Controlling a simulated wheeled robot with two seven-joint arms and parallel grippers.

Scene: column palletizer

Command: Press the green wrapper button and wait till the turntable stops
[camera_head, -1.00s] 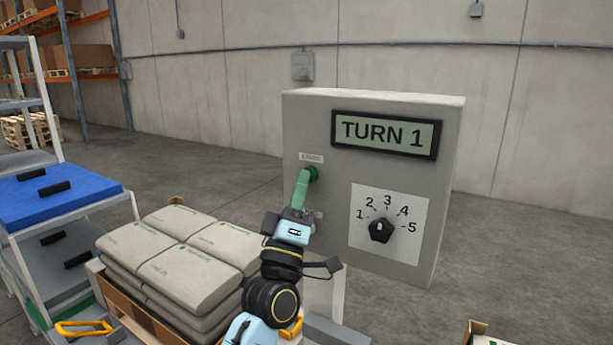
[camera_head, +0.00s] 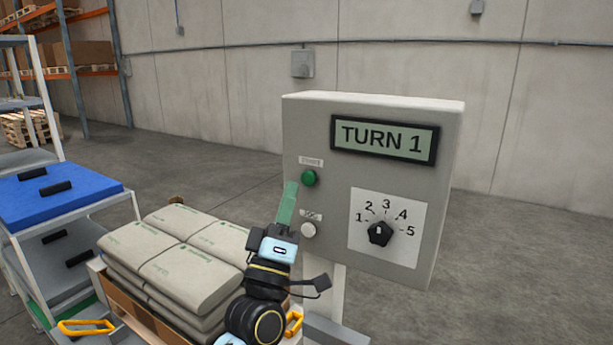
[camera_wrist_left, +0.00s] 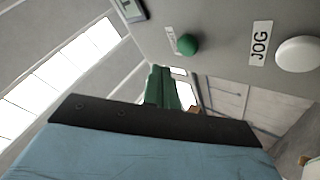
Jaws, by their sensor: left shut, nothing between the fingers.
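The green button (camera_head: 309,178) sits on the left part of the grey control box's (camera_head: 322,240) front face. It also shows in the left wrist view (camera_wrist_left: 187,44). The display (camera_head: 386,137) reads "TURN 1". My left gripper (camera_head: 287,203) is shut and empty, its green fingers just left of and below the green button, apart from it. In the left wrist view the fingers (camera_wrist_left: 163,88) show below the button. I cannot make out the turntable. My right gripper is not in view.
A white button (camera_head: 308,230), labelled JOG in the wrist view, is below the green one. A black dial (camera_head: 380,232) with numbers is to its right. Stacked sacks (camera_head: 190,262) lie at lower left, near my arm. A blue-topped rack (camera_head: 60,196) stands at far left.

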